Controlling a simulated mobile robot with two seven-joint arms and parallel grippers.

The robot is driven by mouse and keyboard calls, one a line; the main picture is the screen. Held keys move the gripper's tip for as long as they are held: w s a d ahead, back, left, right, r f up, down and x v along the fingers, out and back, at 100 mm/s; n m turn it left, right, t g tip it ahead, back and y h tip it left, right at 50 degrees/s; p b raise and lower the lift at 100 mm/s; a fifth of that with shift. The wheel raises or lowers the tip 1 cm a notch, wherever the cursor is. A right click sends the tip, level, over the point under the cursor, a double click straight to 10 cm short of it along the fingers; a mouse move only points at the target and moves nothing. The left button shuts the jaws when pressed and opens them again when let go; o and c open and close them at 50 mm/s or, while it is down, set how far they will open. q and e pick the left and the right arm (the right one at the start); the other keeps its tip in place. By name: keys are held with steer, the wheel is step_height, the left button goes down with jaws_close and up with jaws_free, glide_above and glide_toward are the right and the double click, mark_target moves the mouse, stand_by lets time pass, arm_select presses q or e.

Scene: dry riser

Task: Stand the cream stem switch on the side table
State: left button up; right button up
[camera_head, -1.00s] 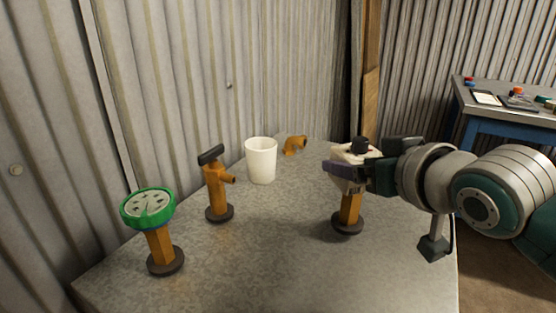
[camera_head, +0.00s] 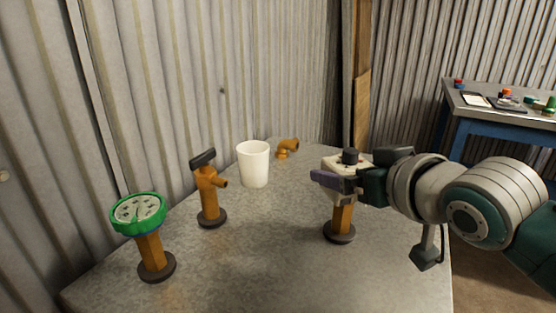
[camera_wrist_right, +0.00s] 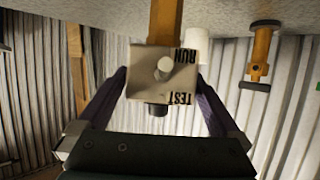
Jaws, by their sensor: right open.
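The cream stem switch (camera_head: 339,193) stands upright on the grey-topped table (camera_head: 270,265). It has a cream box head with a black knob on top, an orange stem and a dark round base. My right gripper (camera_head: 333,174) is at its head, with one purple finger across the near side; the far finger is hidden. In the right wrist view the switch's cream face (camera_wrist_right: 165,75) appears upside down, with TEST and RUN lettering and a pale lever. The right gripper (camera_wrist_right: 163,78) is open there, one finger on each side of the head. My left gripper is not in view.
To the left stand a green-topped orange post (camera_head: 149,245) and an orange T-handled post (camera_head: 210,195). A white cup (camera_head: 254,165) and an orange elbow (camera_head: 287,148) are farther back. Corrugated wall borders the table. A blue-framed table (camera_head: 475,122) with small items stands at right.

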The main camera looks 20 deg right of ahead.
steer(key=d+p+v, duration=0.1)
steer(key=p+v, duration=0.2)
steer(key=v, duration=0.8)
steer(key=s+a+f+n+g, duration=0.1)
steer(key=s+a+f+g, duration=0.1)
steer(key=s, duration=0.3)
steer(key=s+a+f+n+g, duration=0.1)
steer(key=s+a+f+g, duration=0.2)
steer(key=s, duration=0.3)
steer(key=s+a+f+g+y, duration=0.1)
steer(key=s+a+f+g, duration=0.1)
steer(key=s+g, duration=0.3)
steer(key=shift+s+a+f+n, duration=0.3)
steer(key=shift+a+f+n, duration=0.1)
steer(key=shift+a, duration=0.3)
steer(key=shift+r, duration=0.15)
step_height(320, 180, up, 55)
steer(key=p, duration=5.4)
steer(key=shift+p, duration=0.35)
